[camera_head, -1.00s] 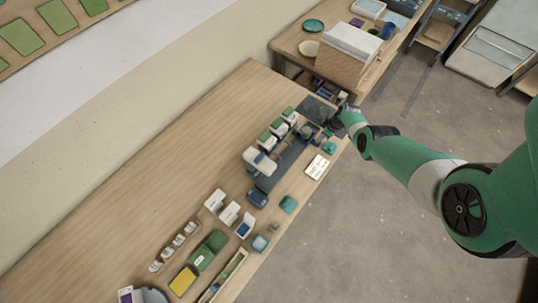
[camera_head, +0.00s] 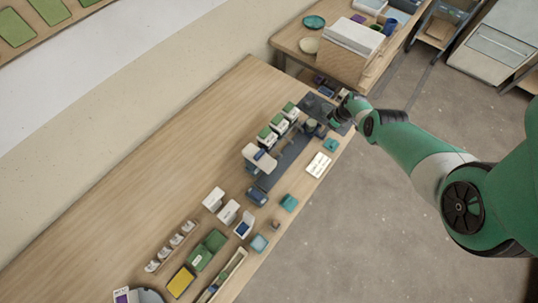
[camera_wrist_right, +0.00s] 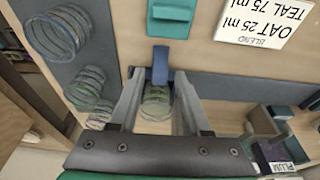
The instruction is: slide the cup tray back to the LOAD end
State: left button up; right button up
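In the right wrist view, a clear ribbed cup (camera_wrist_right: 156,103) sits between the fingers of my right gripper (camera_wrist_right: 161,76). An upright blue tab (camera_wrist_right: 161,55) stands just beyond it, between the fingertips, with what look like narrow gaps on both sides. The tab seems to belong to the cup tray, whose body is mostly hidden by the gripper. In the head view, my right gripper (camera_head: 338,113) is at the far right end of the bench, beside the dark rail (camera_head: 292,155); its fingers are too small to read there. My left gripper is out of view. No LOAD label is legible.
Several clear cups (camera_wrist_right: 86,88) stand on a dark mat (camera_wrist_right: 35,65) beside the gripper. A teal block (camera_wrist_right: 171,18) and a recipe card (camera_wrist_right: 255,20) lie close by. Green-topped boxes (camera_head: 279,124) line the rail, and a white dispenser (camera_head: 259,158) stands beside it.

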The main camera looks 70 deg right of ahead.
notch_tip(320, 180, up, 7)
jog(key=p, duration=0.7)
jog(key=shift+r, duration=0.15)
